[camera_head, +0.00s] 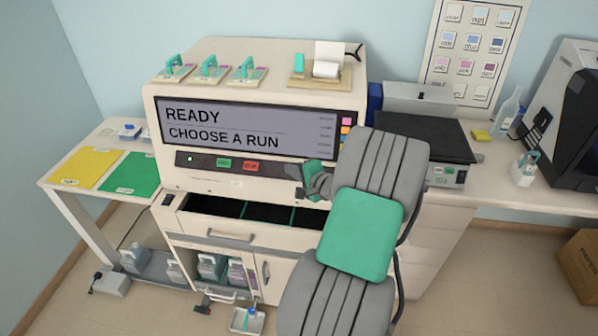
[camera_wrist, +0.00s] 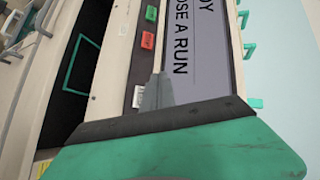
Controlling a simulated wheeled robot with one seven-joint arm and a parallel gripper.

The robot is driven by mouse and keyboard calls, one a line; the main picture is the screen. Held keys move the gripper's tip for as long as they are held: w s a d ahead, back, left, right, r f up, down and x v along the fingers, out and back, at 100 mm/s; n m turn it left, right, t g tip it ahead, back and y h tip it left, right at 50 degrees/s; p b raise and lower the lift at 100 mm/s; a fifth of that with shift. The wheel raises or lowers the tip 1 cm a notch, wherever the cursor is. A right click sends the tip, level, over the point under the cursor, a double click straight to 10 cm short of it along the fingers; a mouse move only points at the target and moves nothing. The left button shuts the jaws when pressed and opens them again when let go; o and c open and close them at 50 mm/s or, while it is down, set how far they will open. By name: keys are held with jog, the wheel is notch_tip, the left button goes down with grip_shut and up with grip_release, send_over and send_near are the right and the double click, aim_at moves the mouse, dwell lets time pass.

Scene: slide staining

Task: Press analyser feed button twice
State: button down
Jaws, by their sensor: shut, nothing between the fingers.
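The analyser (camera_head: 175,110) is a cream cabinet whose screen (camera_head: 255,125) reads "READY CHOOSE A RUN". Its dark button strip holds a green button (camera_head: 224,163) and a red button (camera_head: 251,167). In the wrist view the green button (camera_wrist: 151,13) and red button (camera_wrist: 147,40) show, and a pale button (camera_wrist: 138,97) further along the strip; its label is too small to read. My gripper (camera_head: 293,172) is shut and empty, in front of the strip right of the red button. In the wrist view the fingers (camera_wrist: 157,92) are beside the pale button; I cannot tell whether they touch it.
An open drawer (camera_head: 250,229) lies below the button strip, under my gripper. Several teal-handled slide holders (camera_head: 209,70) and a paper roll unit (camera_head: 322,75) stand on top of the analyser. A dark-topped device (camera_head: 422,135) stands to the right.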

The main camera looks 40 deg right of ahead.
jog(key=shift+d, duration=0.15)
jog(key=w+d+f+b, duration=0.3)
jog(key=d+f+b, duration=0.2)
jog(key=f+b, duration=0.1)
jog(key=shift+w+f, duration=0.15)
jog(key=shift+w, duration=0.15)
dwell(0.5)
dwell(1.5)
jog(key=shift+w+d+f+b, duration=0.2)
jog(key=shift+w+f+b, duration=0.05)
jog(key=shift+b, duration=0.25)
